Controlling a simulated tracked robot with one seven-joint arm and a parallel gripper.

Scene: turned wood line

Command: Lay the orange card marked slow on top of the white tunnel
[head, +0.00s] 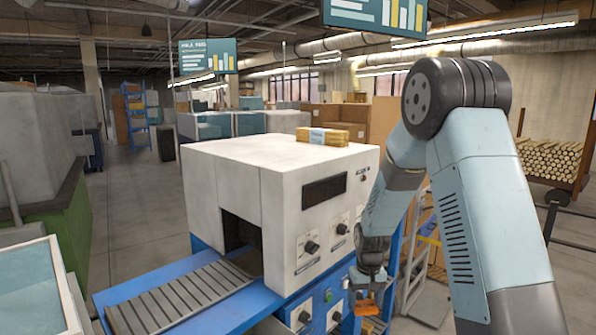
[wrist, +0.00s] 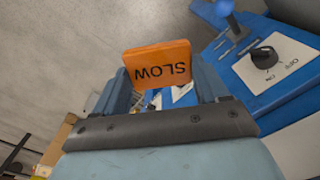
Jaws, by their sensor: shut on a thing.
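My gripper (wrist: 160,92) is shut on the orange card (wrist: 158,62), which reads SLOW and appears upside down in the wrist view. The card sits between the two fingers. In the head view the card (head: 364,308) hangs below my gripper (head: 369,285), low beside the front right side of the blue machine base. The white tunnel (head: 225,160) is a boxy housing with a dark opening on its left face and a panel with knobs on its right face. My gripper and the card are lower than the tunnel's top and apart from it.
A bundle of wooden pieces with a pale band (head: 336,135) lies at the back of the tunnel's top; the rest of that top is clear. A slatted conveyor (head: 180,292) runs into the opening. A hand truck (head: 418,262) stands at the right behind my arm.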

